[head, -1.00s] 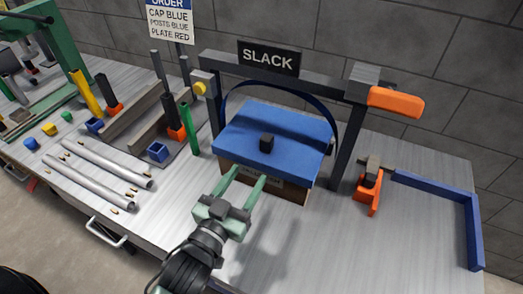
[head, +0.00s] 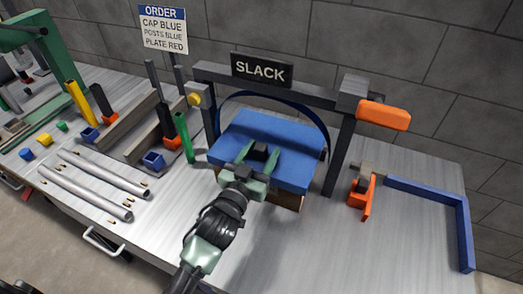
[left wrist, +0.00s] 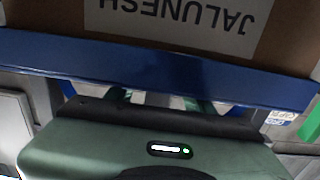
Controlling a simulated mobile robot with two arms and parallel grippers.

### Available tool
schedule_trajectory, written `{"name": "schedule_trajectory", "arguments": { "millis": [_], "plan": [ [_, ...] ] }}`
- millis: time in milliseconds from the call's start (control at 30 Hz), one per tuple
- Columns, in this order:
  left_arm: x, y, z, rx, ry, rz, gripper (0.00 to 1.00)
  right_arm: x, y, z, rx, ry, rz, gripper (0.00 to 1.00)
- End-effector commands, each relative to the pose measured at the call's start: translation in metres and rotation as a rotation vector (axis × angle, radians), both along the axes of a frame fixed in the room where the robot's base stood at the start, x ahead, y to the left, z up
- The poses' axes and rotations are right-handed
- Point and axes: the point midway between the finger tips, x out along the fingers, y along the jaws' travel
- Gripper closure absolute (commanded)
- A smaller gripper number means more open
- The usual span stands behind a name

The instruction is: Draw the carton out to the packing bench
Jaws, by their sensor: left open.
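The brown carton (head: 290,201) stands on the packing bench under a dark frame, with a blue lid (head: 292,172) on top. A black block (head: 259,152) stands up from the lid. My left gripper (head: 260,158) is over the lid, its green fingers open on either side of the block; whether they touch it I cannot tell. In the left wrist view, the carton side (left wrist: 285,35) shows upside-down letters, and the lid's blue edge (left wrist: 160,65) hides much of the fingers. My right gripper is not in view.
The dark frame with the SLACK sign (head: 261,69) and an orange handle (head: 383,115) arches over the carton. An orange clamp-like part (head: 367,190) and a blue corner rail (head: 430,192) lie right. Rods (head: 105,175) and coloured parts lie left. Bench front right is clear.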

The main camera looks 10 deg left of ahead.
Motion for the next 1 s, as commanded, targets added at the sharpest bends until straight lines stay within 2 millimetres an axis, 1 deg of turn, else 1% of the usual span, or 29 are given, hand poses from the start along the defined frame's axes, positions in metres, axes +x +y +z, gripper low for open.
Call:
{"name": "schedule_trajectory", "arguments": {
  "millis": [267,367,400,467,667,1000],
  "plan": [
    [0.002,0.0,0.0,0.0,0.0,0.0,0.47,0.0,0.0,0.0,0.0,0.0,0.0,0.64],
    [0.001,0.0,0.0,0.0,0.0,0.0,0.72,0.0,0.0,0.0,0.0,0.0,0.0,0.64],
    [0.001,0.0,0.0,0.0,0.0,0.0,0.83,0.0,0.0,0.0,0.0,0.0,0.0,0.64],
    [0.001,0.0,0.0,0.0,0.0,0.0,1.0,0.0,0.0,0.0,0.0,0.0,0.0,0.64],
    [-0.001,0.0,0.0,0.0,0.001,0.0,1.0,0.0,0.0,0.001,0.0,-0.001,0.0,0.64],
    [-0.021,0.004,0.0,0.0,0.002,0.0,1.0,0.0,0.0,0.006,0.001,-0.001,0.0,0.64]
  ]
}}
